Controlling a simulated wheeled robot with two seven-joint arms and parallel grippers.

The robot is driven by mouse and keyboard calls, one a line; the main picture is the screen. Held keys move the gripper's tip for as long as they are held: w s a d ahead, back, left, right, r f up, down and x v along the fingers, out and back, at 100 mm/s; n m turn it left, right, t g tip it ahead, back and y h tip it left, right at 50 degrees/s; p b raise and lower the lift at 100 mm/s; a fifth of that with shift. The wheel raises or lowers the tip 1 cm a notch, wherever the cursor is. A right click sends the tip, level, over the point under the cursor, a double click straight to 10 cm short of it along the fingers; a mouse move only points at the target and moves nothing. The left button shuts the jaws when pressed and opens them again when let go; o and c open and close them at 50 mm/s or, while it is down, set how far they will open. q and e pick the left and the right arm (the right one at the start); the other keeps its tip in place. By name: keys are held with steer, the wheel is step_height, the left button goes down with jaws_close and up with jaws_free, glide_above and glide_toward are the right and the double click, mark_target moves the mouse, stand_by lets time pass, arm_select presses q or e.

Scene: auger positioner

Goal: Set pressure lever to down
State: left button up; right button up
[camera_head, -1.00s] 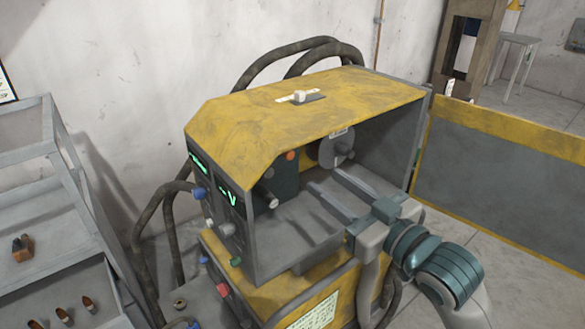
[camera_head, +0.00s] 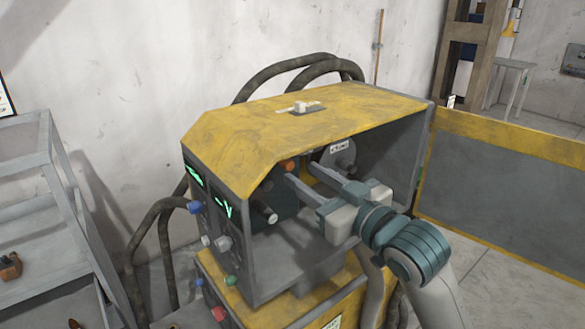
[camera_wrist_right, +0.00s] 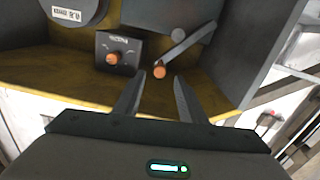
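In the right wrist view, a grey bar lever (camera_wrist_right: 186,43) runs from a round pivot at upper right down to an orange end knob (camera_wrist_right: 159,72). I take this to be the pressure lever. The yellow and grey machine (camera_head: 330,118) has an open front bay. My right gripper (camera_head: 299,172) reaches into that bay. In the right wrist view my right gripper (camera_wrist_right: 160,78) has its fingers apart, with the orange end knob between the tips. I cannot tell whether it touches. In the head view an orange knob (camera_head: 288,165) shows by the fingertips. My left gripper is out of view.
A small dark box with an orange dial (camera_wrist_right: 113,58) sits beside the lever. A labelled grey disc (camera_head: 337,155) is at the bay's back. Buttons and knobs (camera_head: 222,243) line the machine's left face. A grey rack (camera_head: 45,158) stands left, a yellow-topped barrier (camera_head: 500,140) right.

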mark_target(291, 166)
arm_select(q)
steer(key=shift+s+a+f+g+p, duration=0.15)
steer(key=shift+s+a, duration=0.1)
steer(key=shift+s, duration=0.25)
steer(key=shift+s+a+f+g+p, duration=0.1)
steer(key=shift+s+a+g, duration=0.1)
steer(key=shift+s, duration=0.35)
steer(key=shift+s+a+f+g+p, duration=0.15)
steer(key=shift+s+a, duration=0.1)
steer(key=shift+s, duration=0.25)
arm_select(e)
steer(key=shift+x, duration=2.65)
jaws_close()
